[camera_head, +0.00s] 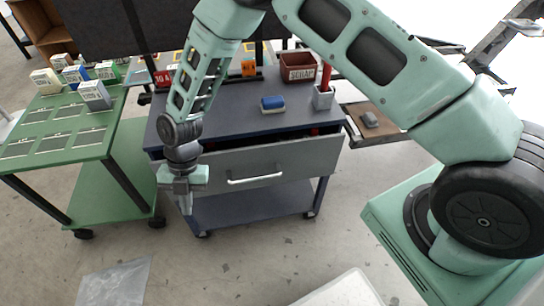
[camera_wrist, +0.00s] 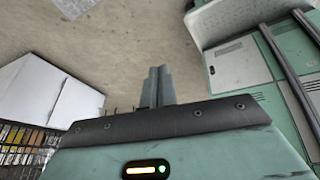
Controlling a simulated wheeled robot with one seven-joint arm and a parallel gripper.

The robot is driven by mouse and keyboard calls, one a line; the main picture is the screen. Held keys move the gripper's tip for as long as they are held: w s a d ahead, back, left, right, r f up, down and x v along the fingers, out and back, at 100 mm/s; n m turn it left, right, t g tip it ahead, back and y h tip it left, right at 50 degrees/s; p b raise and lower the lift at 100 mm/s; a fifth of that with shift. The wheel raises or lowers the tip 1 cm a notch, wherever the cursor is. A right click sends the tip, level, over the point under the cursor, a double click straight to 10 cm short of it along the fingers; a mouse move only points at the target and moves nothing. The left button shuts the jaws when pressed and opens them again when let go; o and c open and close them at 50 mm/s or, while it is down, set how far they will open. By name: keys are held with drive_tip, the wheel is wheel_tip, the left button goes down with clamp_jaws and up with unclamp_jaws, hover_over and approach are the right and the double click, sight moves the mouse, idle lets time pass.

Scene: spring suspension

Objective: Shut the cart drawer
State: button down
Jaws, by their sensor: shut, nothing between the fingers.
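The blue-grey cart (camera_head: 250,122) stands in the middle of the head view. Its grey drawer (camera_head: 285,162) has a pale bar handle (camera_head: 255,180) and stands pulled out toward me, with a dark gap showing behind its front. My gripper (camera_head: 187,205) hangs pointing down at the left end of the drawer front, shut and empty. I cannot tell whether it touches the drawer. In the wrist view my gripper's fingers (camera_wrist: 158,87) are together above bare floor, and the drawer is not visible there.
A blue sponge-like block (camera_head: 272,104), a brown scrap bin (camera_head: 299,67) and a grey holder (camera_head: 323,97) with a red item sit on the cart top. A green table (camera_head: 60,135) with several boxes stands left. The floor (camera_head: 250,260) in front is mostly clear.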

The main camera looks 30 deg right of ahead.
drive_tip(key=s+a+f+m+t+b, duration=0.1)
drive_tip(key=s+f+m+b, duration=0.1)
drive_tip(key=s+f, duration=0.8)
drive_tip(key=s+d+f+m+t+h+b, duration=0.1)
drive_tip(key=s+d+f+t+h+b, duration=0.3)
drive_tip(key=d+f, duration=0.55)
drive_tip(key=n+t+h+b, duration=0.3)
drive_tip(key=n+t+h, duration=0.1)
drive_tip(key=t, duration=1.2)
approach(276, 147)
drive_tip(key=x, duration=0.6)
drive_tip(key=shift+w+r, duration=0.1)
drive_tip(key=shift+w, duration=0.3)
